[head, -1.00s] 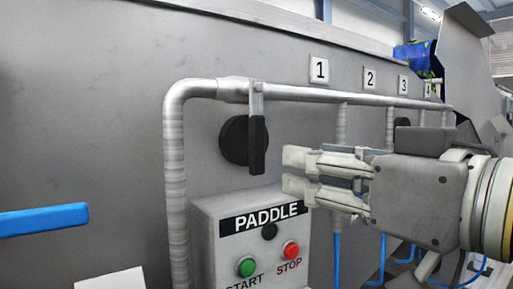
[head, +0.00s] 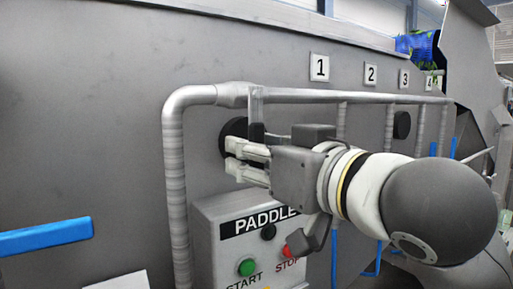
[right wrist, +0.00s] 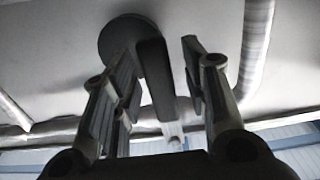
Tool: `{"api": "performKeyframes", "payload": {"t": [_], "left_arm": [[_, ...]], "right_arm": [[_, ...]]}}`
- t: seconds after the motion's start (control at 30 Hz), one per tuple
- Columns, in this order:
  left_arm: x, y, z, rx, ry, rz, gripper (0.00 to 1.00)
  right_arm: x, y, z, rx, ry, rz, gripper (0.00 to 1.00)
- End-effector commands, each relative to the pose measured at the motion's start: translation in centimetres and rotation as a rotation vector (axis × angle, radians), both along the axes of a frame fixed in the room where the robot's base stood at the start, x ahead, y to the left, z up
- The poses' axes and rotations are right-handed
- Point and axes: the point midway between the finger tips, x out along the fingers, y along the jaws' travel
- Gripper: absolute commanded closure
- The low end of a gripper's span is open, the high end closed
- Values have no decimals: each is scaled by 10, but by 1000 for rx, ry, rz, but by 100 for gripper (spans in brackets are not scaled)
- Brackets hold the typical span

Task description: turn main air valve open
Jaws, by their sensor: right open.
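My left gripper is not in view.
Just below my right gripper is the grey PADDLE box (head: 208,232) with a green START button (head: 247,267) and a red STOP button. The grey pipe (head: 175,190) runs beside and above the valve. A blue bar (head: 45,238) juts in at the left.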

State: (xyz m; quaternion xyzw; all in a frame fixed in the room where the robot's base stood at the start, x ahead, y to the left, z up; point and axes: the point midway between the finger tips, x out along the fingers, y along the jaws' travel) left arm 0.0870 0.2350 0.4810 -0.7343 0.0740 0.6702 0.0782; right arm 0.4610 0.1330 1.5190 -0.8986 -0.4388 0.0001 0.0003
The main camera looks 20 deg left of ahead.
Motion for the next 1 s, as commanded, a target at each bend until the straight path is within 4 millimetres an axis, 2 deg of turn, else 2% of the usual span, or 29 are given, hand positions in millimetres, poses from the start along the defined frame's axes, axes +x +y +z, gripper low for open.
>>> {"api": "performKeyframes", "payload": {"t": [0.23,0.53,1.0], "left_arm": [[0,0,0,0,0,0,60],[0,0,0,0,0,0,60],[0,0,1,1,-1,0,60]], "right_arm": [[0,1,0,0,0,0,60],[0,0,0,0,0,0,99],[2,-2,0,-20,-24,-1,100]]}}
